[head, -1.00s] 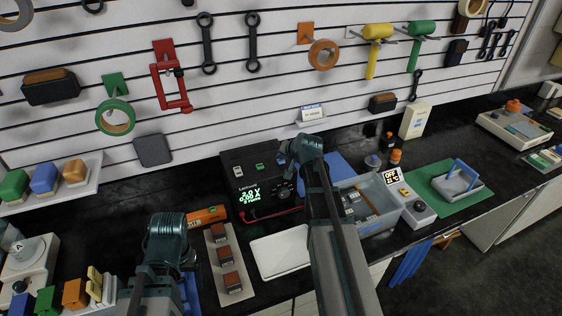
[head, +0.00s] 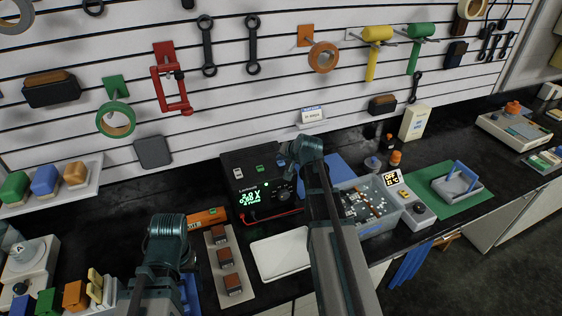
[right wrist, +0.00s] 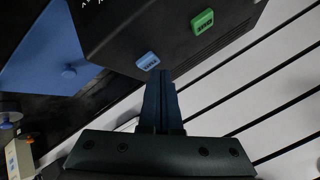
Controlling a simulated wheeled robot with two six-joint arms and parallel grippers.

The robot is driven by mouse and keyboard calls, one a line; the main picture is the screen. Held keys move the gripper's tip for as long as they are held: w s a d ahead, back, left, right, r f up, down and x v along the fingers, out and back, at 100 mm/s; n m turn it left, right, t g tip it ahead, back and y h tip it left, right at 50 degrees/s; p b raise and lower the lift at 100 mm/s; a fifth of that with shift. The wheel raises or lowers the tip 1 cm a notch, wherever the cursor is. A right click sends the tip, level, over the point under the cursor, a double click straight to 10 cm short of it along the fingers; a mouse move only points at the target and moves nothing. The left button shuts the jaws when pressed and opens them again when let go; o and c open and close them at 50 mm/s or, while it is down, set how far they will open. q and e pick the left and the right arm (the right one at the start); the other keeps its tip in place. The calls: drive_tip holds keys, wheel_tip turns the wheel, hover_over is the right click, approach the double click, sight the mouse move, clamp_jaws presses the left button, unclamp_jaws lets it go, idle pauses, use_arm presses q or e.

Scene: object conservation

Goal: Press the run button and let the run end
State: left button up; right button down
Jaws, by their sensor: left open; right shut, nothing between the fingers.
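A black box (head: 258,185) with a lit green display stands against the wall. It carries a blue tab (right wrist: 148,61) and a green tab (right wrist: 202,22), both with small marks. I cannot tell which control is the run button. My right gripper (right wrist: 159,78) is shut and empty, its tips close to the blue tab in the right wrist view; contact is unclear. In the head view my right wrist (head: 304,155) is beside the box and its fingers are hidden. My left gripper (head: 167,245) is open over the bench at the lower left, its fingertips hard to make out.
A clear bin (head: 372,228) right of my right arm holds many scattered small pieces. A white tray (head: 280,257) and a strip with brown blocks (head: 230,260) lie in front of the box.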

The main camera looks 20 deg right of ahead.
sight(282, 164)
drive_tip(key=shift+r, duration=0.4)
drive_tip(key=shift+r, duration=0.1)
wheel_tip(282, 164, up, 5)
drive_tip(key=p, duration=0.5)
idle(1.5)
